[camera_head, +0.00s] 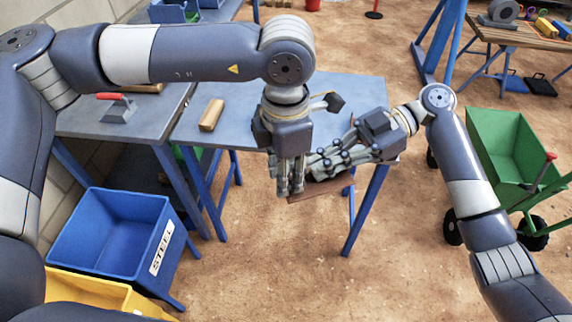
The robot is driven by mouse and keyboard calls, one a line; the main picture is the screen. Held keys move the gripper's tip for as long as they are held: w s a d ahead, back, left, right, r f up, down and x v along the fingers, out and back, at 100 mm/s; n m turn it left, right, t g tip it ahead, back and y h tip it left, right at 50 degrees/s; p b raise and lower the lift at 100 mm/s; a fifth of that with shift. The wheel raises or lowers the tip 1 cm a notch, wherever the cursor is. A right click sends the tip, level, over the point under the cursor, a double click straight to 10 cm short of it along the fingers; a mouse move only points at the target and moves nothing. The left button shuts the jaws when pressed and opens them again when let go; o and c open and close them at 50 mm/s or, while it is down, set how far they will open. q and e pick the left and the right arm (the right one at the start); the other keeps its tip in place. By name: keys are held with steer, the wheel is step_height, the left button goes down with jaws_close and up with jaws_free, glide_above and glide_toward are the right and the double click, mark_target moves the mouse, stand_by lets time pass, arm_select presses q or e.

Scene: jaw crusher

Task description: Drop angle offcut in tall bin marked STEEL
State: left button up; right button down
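A brown, rusty-looking angle offcut (325,187) is in the air just off the front edge of the work table, partly hidden by fingers. My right gripper (318,165) reaches in from the right with its fingers over the offcut and appears closed on it. My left gripper (290,188) points down, with its fingertips close together at the left end of the offcut; whether they grip it cannot be told. The blue bin marked STEEL (163,247) stands on the floor at the lower left, its open top facing up and no gripper over it.
A yellow bin (85,290) stands in front of the blue bin. A tan block (211,115) and a red-handled tool (118,108) are on the grey tables. A green wheeled cart (505,150) stands at right. Sandy floor is clear at front centre.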

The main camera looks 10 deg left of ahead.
steer(key=shift+r, duration=0.1)
arm_select(q)
jaws_close()
arm_select(e)
steer(key=c, duration=1.7)
jaws_free()
